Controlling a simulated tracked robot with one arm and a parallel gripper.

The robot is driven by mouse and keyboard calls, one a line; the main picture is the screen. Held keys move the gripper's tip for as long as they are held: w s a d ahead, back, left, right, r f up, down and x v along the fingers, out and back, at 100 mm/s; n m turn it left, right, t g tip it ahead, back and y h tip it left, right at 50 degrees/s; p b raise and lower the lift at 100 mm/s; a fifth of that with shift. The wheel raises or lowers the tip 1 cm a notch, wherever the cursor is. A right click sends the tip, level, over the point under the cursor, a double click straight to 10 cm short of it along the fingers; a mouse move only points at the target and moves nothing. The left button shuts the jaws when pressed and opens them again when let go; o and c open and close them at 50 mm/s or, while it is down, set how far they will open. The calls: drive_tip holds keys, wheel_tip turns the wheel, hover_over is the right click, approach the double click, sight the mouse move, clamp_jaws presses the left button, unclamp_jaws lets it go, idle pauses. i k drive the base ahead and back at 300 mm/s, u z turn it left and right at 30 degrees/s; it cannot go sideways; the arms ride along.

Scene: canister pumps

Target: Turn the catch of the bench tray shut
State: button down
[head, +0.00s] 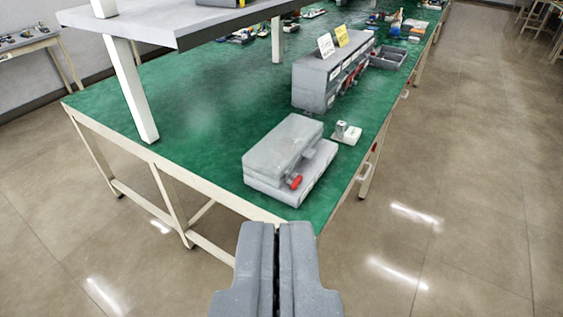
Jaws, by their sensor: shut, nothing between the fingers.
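The bench tray (284,146) is a grey, lidded box near the front corner of the green bench. A red catch (295,182) sits on its right-hand side, low near the front corner. I cannot tell from here how far the catch is turned. My gripper (278,226) is at the bottom of the head view, with its two grey fingers together and nothing between them. It is in front of the bench's near corner, apart from the tray and the catch.
The green bench (200,120) has a pale edge and legs. A small white block (346,133) stands right of the tray. A grey drawer unit (318,82) with cards stands behind. A raised shelf (170,22) overhangs the left. The floor (450,200) at right is clear.

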sight(296, 183)
drive_tip(key=u, duration=1.95)
drive_tip(key=i, duration=2)
drive_tip(key=z, duration=3.05)
drive_tip(key=i, duration=0.3)
drive_tip(key=z, duration=0.05)
